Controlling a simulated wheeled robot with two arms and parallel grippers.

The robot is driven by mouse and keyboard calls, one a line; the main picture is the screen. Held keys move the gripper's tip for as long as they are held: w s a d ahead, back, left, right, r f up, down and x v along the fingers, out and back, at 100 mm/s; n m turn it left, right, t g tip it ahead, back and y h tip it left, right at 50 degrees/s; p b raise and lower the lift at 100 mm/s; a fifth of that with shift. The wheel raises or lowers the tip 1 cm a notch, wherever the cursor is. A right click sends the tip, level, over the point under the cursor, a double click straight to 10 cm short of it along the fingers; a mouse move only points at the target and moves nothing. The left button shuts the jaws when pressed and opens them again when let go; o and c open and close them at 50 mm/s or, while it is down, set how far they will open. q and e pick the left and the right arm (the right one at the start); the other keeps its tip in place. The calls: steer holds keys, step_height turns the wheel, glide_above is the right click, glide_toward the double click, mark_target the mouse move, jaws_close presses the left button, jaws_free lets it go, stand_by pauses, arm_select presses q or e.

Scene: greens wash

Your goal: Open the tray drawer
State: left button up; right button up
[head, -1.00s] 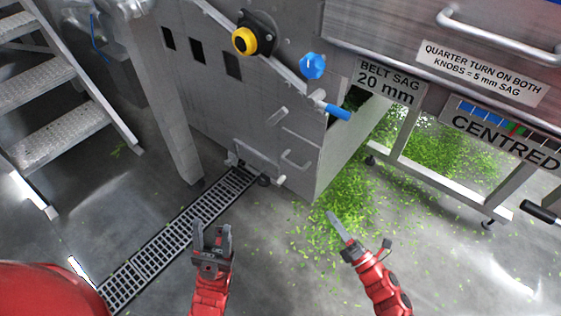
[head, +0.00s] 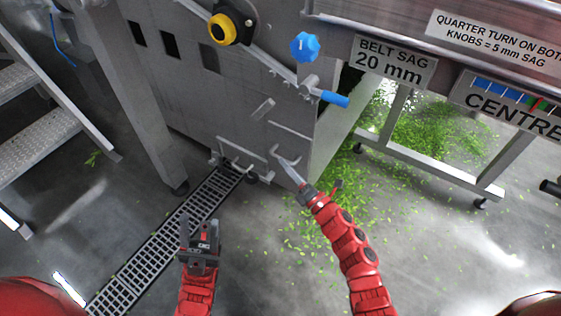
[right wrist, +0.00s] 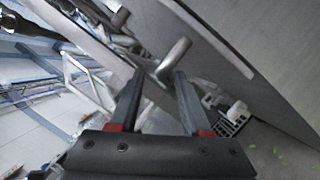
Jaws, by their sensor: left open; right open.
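The tray drawer's grey metal front, as far as I can tell, is the low panel (head: 292,143) on the machine's end, with a small bent bar handle (head: 273,152). My right gripper (head: 287,163) is at that handle, its fingers pointing up and left towards the panel. In the right wrist view its two fingers (right wrist: 156,85) are apart, and a bent metal bar (right wrist: 174,58) shows at the gap between their tips; I cannot tell whether they touch it. My left gripper (head: 197,225) is open and empty over the floor drain, away from the machine. The drawer looks flush with the panel.
A floor drain grate (head: 150,250) runs below the machine. Cut greens (head: 325,215) lie on the floor to the right. Metal steps (head: 40,140) stand at left.

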steer(key=shift+b+x, duration=0.3)
steer(key=shift+x, duration=1.6)
jaws_close()
